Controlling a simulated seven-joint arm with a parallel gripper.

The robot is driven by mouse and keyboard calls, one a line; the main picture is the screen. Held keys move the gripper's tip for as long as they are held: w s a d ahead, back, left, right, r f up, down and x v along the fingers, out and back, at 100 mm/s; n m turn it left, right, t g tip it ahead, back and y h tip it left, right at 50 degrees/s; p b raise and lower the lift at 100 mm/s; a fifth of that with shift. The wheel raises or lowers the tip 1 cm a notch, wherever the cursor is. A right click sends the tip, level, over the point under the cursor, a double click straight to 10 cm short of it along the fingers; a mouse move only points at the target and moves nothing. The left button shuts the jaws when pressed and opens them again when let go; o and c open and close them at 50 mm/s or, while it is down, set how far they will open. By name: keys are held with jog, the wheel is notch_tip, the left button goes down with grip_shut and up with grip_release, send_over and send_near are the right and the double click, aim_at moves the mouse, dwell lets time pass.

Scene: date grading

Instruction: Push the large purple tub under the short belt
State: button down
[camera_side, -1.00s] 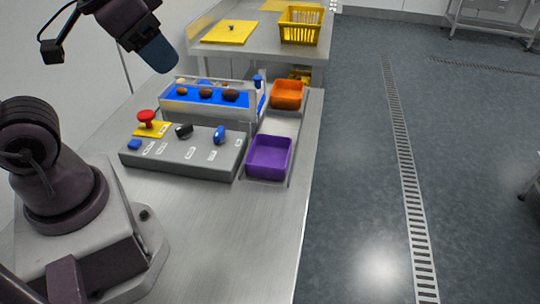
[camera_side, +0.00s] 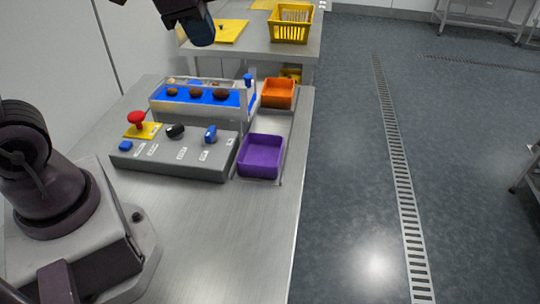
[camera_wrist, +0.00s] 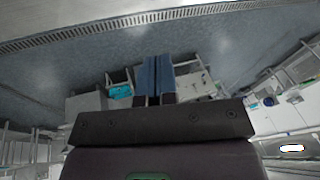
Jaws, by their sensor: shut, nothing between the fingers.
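The large purple tub (camera_side: 261,157) sits empty on the steel table, right of the grey control box and near the table's right edge. The short belt (camera_side: 197,96) is blue, with several brown dates on it, and lies behind the control box. An orange tub (camera_side: 278,93) stands at the belt's right end, behind the purple tub. My gripper (camera_side: 203,36) is raised above and behind the belt, apart from both tubs. In the wrist view its two blue fingers (camera_wrist: 158,78) are together with nothing between them. Neither tub can be made out in the wrist view.
The control box (camera_side: 174,155) carries a red mushroom button (camera_side: 137,120), a black knob and blue controls. A second table behind holds a yellow basket (camera_side: 291,23) and a yellow board (camera_side: 229,31). The table front (camera_side: 215,235) is bare.

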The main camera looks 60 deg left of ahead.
jog(key=w+a+f+m+g, duration=0.2)
jog(key=w+f+m, duration=0.35)
jog(key=w, duration=0.35)
jog(key=w+a+f+m+g, duration=0.1)
jog(key=w+f+m, duration=0.2)
jog(key=f, duration=0.5)
jog(key=w+a+f+m+g+h, duration=0.1)
jog(key=w+a+f+m, duration=0.1)
jog(key=w+f+m, duration=0.2)
jog(key=w+a+f+m+g+h, duration=0.1)
jog(key=w+f+m, duration=0.3)
jog(key=f+m, duration=0.3)
jog(key=shift+a+f, duration=0.2)
jog(key=shift+f, duration=2.15)
jog(key=shift+s+f+m, duration=0.1)
jog(key=shift+f+m, duration=0.05)
jog(key=shift+m, duration=0.1)
send_over(271, 177)
jog(key=shift+a+f, duration=0.2)
jog(key=shift+f, duration=0.6)
jog(key=shift+f, duration=0.1)
jog(key=shift+w+a, duration=0.1)
jog(key=shift+w, duration=0.1)
jog(key=w+a, duration=1)
jog(key=a, duration=0.1)
jog(key=shift+w, duration=0.25)
